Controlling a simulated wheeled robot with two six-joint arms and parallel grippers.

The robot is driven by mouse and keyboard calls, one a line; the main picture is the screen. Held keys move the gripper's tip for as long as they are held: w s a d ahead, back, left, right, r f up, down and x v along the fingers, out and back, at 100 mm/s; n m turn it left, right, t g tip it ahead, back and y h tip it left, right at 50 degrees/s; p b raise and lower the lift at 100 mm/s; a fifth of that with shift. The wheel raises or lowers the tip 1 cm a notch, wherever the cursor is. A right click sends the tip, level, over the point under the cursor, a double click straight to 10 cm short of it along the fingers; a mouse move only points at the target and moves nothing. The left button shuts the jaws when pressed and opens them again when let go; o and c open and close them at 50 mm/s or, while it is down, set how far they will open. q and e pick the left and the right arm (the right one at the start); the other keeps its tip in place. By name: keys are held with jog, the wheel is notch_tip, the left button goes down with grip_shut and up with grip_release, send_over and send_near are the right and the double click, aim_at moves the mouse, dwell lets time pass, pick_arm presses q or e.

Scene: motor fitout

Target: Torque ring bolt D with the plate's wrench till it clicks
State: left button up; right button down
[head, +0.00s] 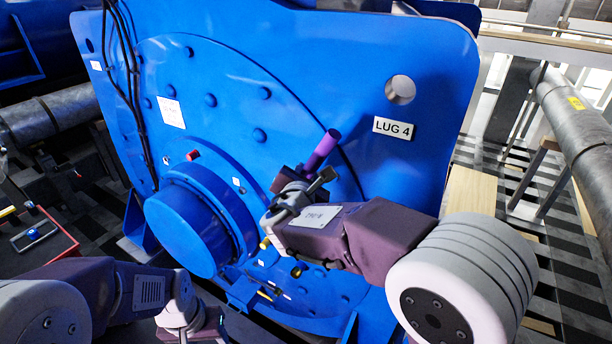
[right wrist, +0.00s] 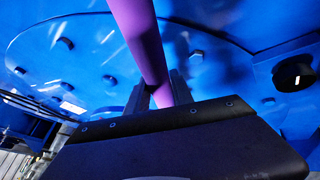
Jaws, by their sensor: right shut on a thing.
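My right gripper (head: 292,195) is shut on the purple-handled wrench (head: 323,148), in front of the big blue plate. In the right wrist view the purple handle (right wrist: 143,42) runs from the top edge down between the fingers (right wrist: 163,96). The wrench's working end is hidden or too small to make out. The blue ring (head: 228,192) around the round hub has a red bolt (head: 193,155) at its upper side and a brass-coloured bolt (head: 265,243) at its lower right. Bolt letters are too small to read, so I cannot tell which is D. My left gripper (head: 190,335) is cut off at the bottom edge.
The blue hub (head: 188,230) sticks out left of my right gripper. A LUG 4 label (head: 393,128) sits under a round hole in the plate. Black cables (head: 124,60) hang down the plate's left side. A red tray (head: 38,240) stands at far left.

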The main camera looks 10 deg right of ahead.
jog(key=shift+r, duration=0.1)
dwell(0.6)
jog(key=shift+w+d+b, duration=0.45)
jog(key=shift+w+d, duration=0.15)
jog(key=shift+w, duration=0.3)
dwell(0.4)
jog(key=d+b, duration=0.1)
jog(key=b, duration=0.2)
jog(key=s+f+m+b, duration=0.1)
jog(key=b, duration=0.2)
jog(key=shift+s+d+f+t+b, duration=0.1)
jog(key=shift+d+t+b, duration=0.2)
jog(key=shift+d+t, duration=0.1)
dwell(0.9)
dwell(0.3)
jog(key=shift+s+d+f+m+t+y+b, duration=0.45)
jog(key=shift+d+f+m+b, duration=0.25)
jog(key=shift+b, duration=2.55)
jog(key=shift+s, duration=0.1)
